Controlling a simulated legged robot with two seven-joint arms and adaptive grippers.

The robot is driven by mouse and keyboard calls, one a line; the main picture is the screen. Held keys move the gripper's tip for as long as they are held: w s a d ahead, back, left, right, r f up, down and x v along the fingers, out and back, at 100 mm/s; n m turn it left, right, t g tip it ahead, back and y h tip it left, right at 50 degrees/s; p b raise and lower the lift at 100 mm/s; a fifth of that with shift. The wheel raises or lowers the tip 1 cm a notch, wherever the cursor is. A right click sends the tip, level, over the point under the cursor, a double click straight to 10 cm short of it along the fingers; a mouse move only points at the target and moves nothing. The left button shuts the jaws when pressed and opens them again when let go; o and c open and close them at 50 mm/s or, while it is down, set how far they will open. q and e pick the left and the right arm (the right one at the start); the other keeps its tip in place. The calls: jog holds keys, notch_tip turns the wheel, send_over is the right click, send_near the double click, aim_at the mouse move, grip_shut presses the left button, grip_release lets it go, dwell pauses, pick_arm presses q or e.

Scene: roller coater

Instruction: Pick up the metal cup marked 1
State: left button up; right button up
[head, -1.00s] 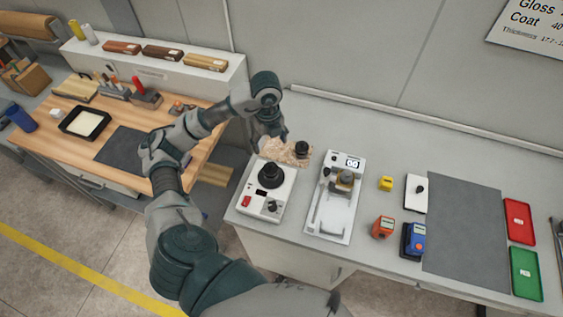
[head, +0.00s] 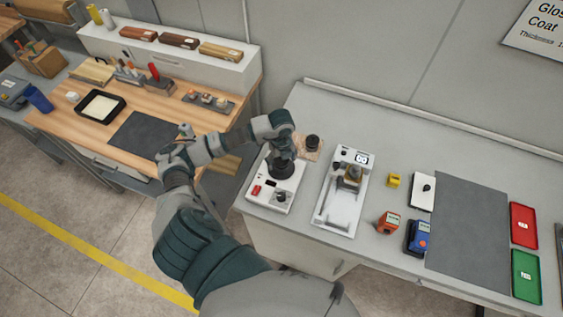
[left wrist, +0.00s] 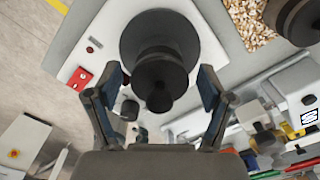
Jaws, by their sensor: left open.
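No mark 1 is readable on any cup, so I cannot tell which thing is the metal cup. My left gripper (head: 287,153) is over the white device with a red switch (head: 262,198). In the left wrist view its open fingers (left wrist: 160,72) stand on either side of a dark stepped round piece (left wrist: 162,62) on that device. A gap shows on both sides of the piece. In the head view the gripper partly hides this dark piece (head: 281,170). A second dark round piece (head: 313,142) stands on a speckled brown mat (head: 304,155) behind. My right gripper is out of view.
A second white device (head: 333,205) stands to the right, beside a yellow block (head: 393,181), an orange device (head: 388,222) and a blue device (head: 418,237). A dark grey mat (head: 468,230) lies farther right. A wooden bench (head: 70,125) is at left.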

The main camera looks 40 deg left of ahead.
pick_arm(q)
jog(key=shift+a+f, duration=0.25)
jog(key=shift+f, duration=0.65)
jog(key=shift+d+r, duration=0.1)
jog(key=shift+d, duration=0.15)
jog(key=c, duration=1.4)
jog(key=shift+a, duration=0.1)
